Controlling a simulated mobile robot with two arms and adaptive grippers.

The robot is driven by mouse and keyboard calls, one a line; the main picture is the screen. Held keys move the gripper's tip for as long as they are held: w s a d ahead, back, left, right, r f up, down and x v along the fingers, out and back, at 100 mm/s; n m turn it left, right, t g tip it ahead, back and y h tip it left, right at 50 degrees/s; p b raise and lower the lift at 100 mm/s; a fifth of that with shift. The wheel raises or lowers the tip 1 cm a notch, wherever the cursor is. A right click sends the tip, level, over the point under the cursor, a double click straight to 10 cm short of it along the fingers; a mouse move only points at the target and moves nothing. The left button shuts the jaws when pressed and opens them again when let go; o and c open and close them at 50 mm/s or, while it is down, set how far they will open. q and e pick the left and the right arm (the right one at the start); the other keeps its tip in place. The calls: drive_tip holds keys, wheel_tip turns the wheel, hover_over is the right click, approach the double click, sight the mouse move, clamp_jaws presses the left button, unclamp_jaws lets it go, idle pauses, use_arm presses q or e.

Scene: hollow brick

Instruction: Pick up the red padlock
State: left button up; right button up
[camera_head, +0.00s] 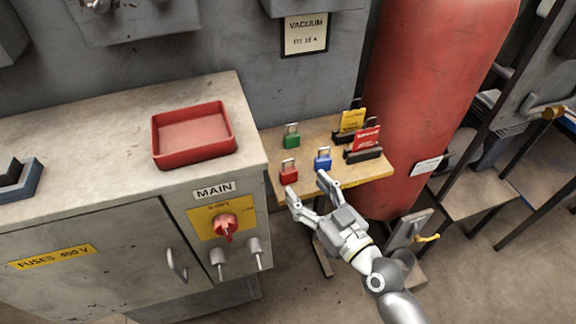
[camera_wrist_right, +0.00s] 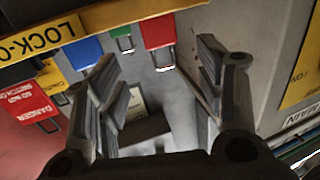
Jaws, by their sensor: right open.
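The red padlock (camera_head: 288,175) stands upright with its shackle up on a small wooden table, near the front left edge. In the right wrist view the red padlock (camera_wrist_right: 158,32) appears ahead, between the fingertips in the picture, with a gap to both. My right gripper (camera_head: 308,188) is open and empty at the table's front edge, apart from the padlock. Its fingers also show in the right wrist view (camera_wrist_right: 156,62). A blue padlock (camera_head: 323,161) stands to the right of the red one, near the other finger. My left gripper is out of view.
A green padlock (camera_head: 291,138) stands behind. Yellow (camera_head: 352,120) and red (camera_head: 367,139) tags stand in dark holders at right. The grey cabinet (camera_head: 110,236), with a red tray (camera_head: 194,156) on top, borders the table's left. A large red cylinder (camera_head: 432,90) stands right.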

sight(288, 169)
drive_tip(key=x, duration=0.2)
drive_tip(key=shift+w+a, duration=0.15)
drive_tip(key=shift+w, duration=0.05)
drive_tip(key=shift+w+a, duration=0.15)
drive_tip(key=shift+w, duration=0.1)
drive_tip(key=p+x, duration=0.1)
drive_tip(key=x, duration=0.3)
drive_tip(key=shift+a, duration=0.1)
drive_tip(key=shift+w+a+f, duration=0.1)
drive_tip(key=shift+w+a, duration=0.2)
drive_tip(key=shift+w, duration=0.2)
drive_tip(key=shift+s, duration=0.1)
drive_tip(key=shift+c, duration=0.7)
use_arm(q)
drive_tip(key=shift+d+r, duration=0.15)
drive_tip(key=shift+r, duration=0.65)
use_arm(e)
drive_tip(key=c, duration=1.1)
